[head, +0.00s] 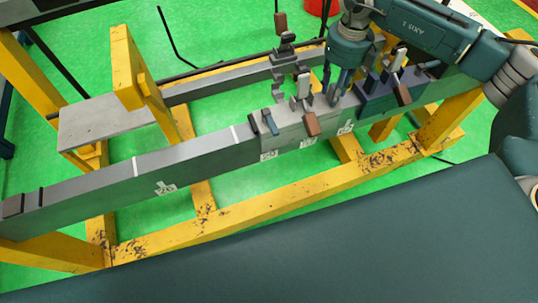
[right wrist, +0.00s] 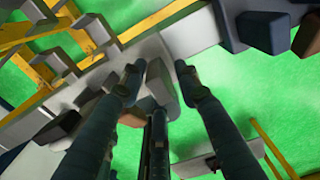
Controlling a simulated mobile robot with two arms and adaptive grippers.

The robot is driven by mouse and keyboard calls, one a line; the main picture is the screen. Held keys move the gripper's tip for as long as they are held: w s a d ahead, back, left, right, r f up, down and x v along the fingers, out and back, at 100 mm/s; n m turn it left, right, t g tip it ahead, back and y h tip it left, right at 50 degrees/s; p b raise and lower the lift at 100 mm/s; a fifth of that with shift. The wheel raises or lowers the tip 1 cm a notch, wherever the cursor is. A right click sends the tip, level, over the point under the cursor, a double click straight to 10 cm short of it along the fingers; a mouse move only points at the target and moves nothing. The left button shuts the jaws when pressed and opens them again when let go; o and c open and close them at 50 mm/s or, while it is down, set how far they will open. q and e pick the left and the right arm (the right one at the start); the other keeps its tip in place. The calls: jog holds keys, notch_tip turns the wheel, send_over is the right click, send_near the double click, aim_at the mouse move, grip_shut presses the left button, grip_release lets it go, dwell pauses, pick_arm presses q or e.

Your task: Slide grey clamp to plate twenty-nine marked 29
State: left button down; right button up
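The grey clamp (head: 295,122) sits on the front rail, with light upright parts and a brown handle (head: 311,124). Number plates lie along the rail's front face: one (head: 268,156) near the clamp's left end, two more under it, and one (head: 166,188) farther left. Their digits are too small to read surely. My right gripper (head: 337,92) points down over the clamp's right part. In the right wrist view its fingers (right wrist: 158,72) are spread either side of a grey block (right wrist: 160,82), apparently with small gaps. My left gripper is out of view.
A dark blue clamp (head: 378,103) with a brown handle stands close to the right on the rail. Another dark clamp (head: 284,62) stands on the back rail. The front rail (head: 195,158) left of the grey clamp is clear. Yellow frame legs (head: 205,195) stand below.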

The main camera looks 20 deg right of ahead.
aim_at(296, 112)
jog(key=shift+c, duration=0.7)
jog(key=shift+s+a, duration=0.1)
jog(key=shift+a, duration=0.65)
jog(key=a, duration=0.6)
jog(key=shift+s, duration=0.25)
jog(key=a, duration=0.2)
jog(key=shift+s+a, duration=0.1)
jog(key=shift+a, duration=0.75)
jog(key=shift+d, duration=0.2)
jog(key=shift+r, duration=0.1)
